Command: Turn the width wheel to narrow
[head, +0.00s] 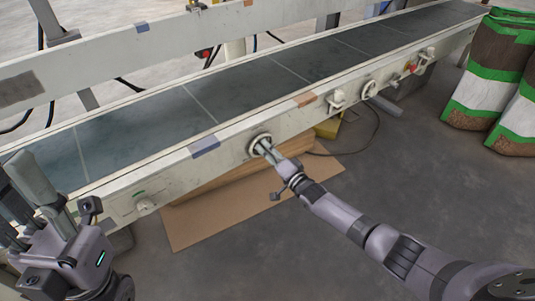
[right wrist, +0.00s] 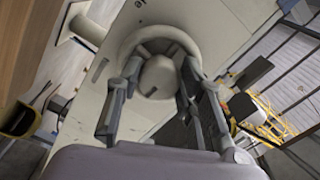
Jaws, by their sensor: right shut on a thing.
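The width wheel (head: 261,143) is a pale round handwheel on the near side rail of the conveyor. My right gripper (head: 269,151) reaches it from the front. In the right wrist view the wheel (right wrist: 157,42) shows as a ring with spokes and a round hub (right wrist: 160,77). The fingers of the right gripper (right wrist: 157,100) lie on both sides of the hub, shut on the wheel. My left gripper (head: 50,225) is at the lower left, in front of the conveyor's near end and away from the wheel; its fingertips are not clear.
The conveyor (head: 240,95) runs from lower left to upper right. A knob (head: 146,205) sits left on its rail; other handles (head: 369,89) and a red button (head: 411,67) sit right. Cardboard (head: 215,215) lies below. Bags (head: 490,75) stand at far right. The floor at front is clear.

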